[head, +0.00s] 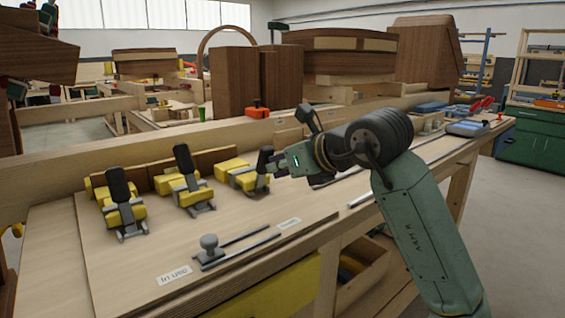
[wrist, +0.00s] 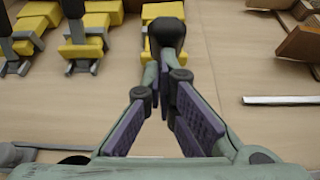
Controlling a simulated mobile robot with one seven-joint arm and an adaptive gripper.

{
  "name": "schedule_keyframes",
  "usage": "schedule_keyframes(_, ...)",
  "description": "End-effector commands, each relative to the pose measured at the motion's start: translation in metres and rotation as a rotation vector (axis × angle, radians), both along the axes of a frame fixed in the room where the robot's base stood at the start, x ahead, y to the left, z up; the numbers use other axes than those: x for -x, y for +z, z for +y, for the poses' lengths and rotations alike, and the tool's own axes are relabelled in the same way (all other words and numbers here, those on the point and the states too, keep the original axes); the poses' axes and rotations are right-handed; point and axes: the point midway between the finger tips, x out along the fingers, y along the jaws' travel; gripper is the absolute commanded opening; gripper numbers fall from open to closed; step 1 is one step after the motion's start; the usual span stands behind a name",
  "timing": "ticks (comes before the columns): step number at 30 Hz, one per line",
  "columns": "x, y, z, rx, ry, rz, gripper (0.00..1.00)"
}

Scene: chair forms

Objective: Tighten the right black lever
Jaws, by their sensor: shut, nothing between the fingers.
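The right black lever (head: 265,160) stands at the right side of the right yellow clamp (head: 236,173). In the wrist view its dark rounded head (wrist: 167,33) is just beyond my fingertips, in front of the yellow block (wrist: 162,11). My gripper (head: 277,164) reaches in from the right, close against the lever. In the wrist view its fingers (wrist: 164,68) come together and hold nothing. Whether the tips touch the lever is unclear. The lever's lower part is partly hidden by the fingers.
The left black lever (head: 120,183) and middle black lever (head: 184,159) stand up on their yellow clamps. A grey knob with rails (head: 210,246) lies in front on the board (head: 120,262). An orange item (head: 258,112) sits on the beam behind.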

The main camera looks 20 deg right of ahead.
Motion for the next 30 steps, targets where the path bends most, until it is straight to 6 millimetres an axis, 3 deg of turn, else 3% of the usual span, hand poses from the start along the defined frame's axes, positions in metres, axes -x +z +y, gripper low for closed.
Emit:
schedule_keyframes(1,-0.005,0.016,0.002,0.020,-0.001,0.042,0.00)
schedule_keyframes(9,-0.032,0.029,0.012,0.104,0.000,0.275,0.00)
schedule_keyframes(30,-0.099,0.033,0.037,0.096,0.002,0.262,0.00)
